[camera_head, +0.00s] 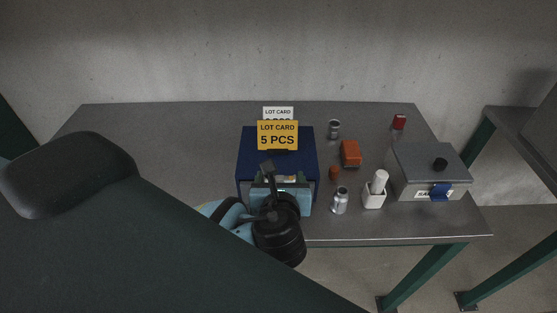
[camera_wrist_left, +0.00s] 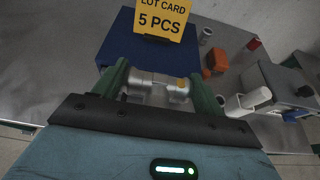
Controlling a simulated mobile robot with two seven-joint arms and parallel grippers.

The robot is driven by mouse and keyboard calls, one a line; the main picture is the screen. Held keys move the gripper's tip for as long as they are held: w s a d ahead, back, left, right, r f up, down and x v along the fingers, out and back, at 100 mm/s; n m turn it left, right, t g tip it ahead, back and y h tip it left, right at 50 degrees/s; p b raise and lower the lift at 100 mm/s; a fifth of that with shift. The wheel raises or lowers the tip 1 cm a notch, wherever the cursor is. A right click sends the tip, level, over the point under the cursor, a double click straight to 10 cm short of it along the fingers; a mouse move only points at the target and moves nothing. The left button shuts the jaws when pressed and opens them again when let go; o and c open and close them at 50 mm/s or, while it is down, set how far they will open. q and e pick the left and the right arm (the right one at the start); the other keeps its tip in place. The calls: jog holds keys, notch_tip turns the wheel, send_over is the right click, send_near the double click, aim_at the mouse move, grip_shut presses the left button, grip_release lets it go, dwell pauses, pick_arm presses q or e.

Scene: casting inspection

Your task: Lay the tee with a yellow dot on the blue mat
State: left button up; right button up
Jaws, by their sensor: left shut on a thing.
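My left gripper (camera_wrist_left: 163,86) is shut on a grey metal tee (camera_wrist_left: 147,80) with a yellow dot (camera_wrist_left: 182,83) on its right part. The tee lies across between the two green fingers. In the head view the left gripper (camera_head: 281,180) is over the near part of the blue mat (camera_head: 258,150), and my arm and wrist hide most of the tee. The mat also shows in the wrist view (camera_wrist_left: 118,45), beyond the fingers. I cannot tell whether the tee touches it. My right gripper is not in view.
A yellow lot card (camera_head: 277,135) stands at the mat's back, a white card (camera_head: 278,113) behind it. To the right are an orange block (camera_head: 350,153), silver parts (camera_head: 340,203), a white holder (camera_head: 374,199) and a grey box (camera_head: 420,165). The table's left is clear.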

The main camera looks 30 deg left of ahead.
pick_arm(q)
jog(key=shift+s+d+r, duration=0.1)
jog(key=shift+s+d, duration=0.45)
jog(key=shift+s, duration=0.25)
jog(key=shift+s+d+r, duration=0.1)
jog(key=shift+s+d, duration=0.45)
jog(key=shift+s, duration=0.25)
jog(key=shift+f, duration=0.1)
jog(key=f+m+h, duration=0.1)
jog(key=f+h, duration=0.1)
jog(key=w+f+m+t+h, duration=0.1)
jog(key=f+m, duration=0.1)
jog(key=shift+t+h, duration=0.3)
jog(key=shift+h, duration=0.1)
jog(key=m+h, duration=0.1)
jog(key=f+m+h, duration=0.1)
jog(key=m+h, duration=0.1)
jog(key=shift+s+a+f+t, duration=0.2)
jog(key=shift+s+f+t, duration=0.05)
jog(key=shift+f+t, duration=0.05)
